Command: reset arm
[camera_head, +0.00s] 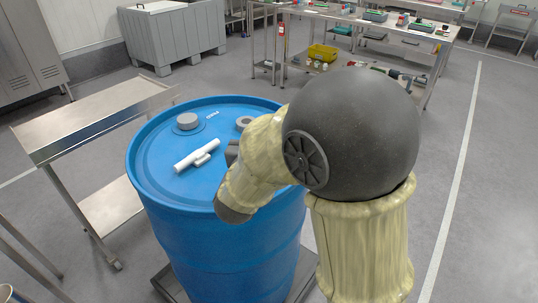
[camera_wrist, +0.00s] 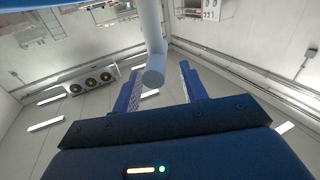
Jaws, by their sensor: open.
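A white tube-like tool (camera_head: 196,155) with a short side piece lies on the lid of the blue drum (camera_head: 165,215). My gripper (camera_head: 232,152) is at the drum top, just right of the tool, and my arm hides much of it. In the wrist view my gripper (camera_wrist: 158,69) is open, with its two blue fingers apart. A pale cylinder end (camera_wrist: 153,76), apparently the same tool, shows between the fingers in the picture. Gaps show on both sides of it. I cannot tell how far it is from the fingers in depth.
Two grey caps sit on the drum lid, one at the back (camera_head: 188,121) and one partly behind my arm (camera_head: 244,122). A steel table (camera_head: 95,115) stands close on the left. A loaded workbench (camera_head: 400,30) stands behind. The floor (camera_head: 490,200) on the right is clear.

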